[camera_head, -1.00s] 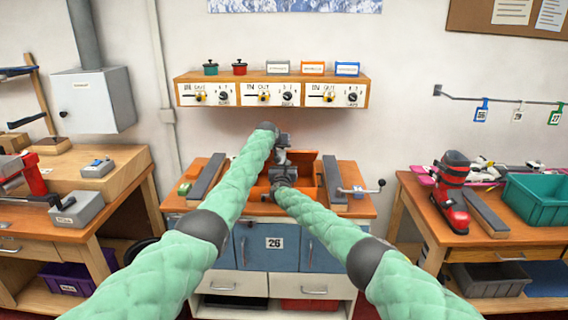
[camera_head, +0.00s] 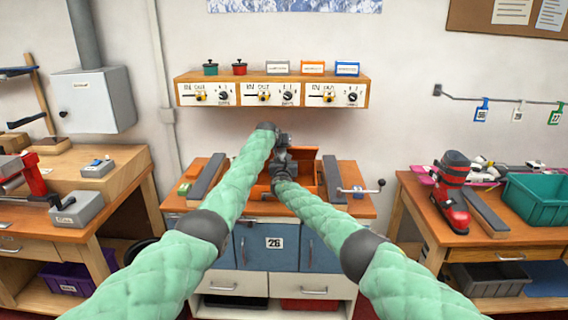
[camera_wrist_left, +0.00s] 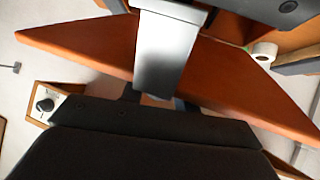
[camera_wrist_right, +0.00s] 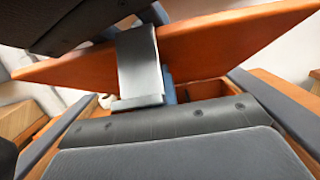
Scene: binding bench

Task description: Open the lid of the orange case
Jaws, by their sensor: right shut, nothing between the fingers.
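The orange case (camera_head: 308,183) sits on the middle bench between two dark grey rails. Its lid (camera_head: 304,153) stands raised at the back; the arms hide much of the case. The lid shows as a tilted orange panel in the left wrist view (camera_wrist_left: 235,85) and the right wrist view (camera_wrist_right: 220,45), where part of the open inside shows below it. A silver metal piece (camera_wrist_right: 140,65) crosses the panel. My right gripper (camera_head: 280,160) is shut and empty by the lid. My left gripper (camera_head: 283,139) is above it, close to the lid's upper part; its fingertips are not clear.
The rails (camera_head: 205,178) flank the case, and a crank handle (camera_head: 381,183) sticks out at the bench's right. A shelf with control boxes (camera_head: 272,93) hangs above. The two arms are close together.

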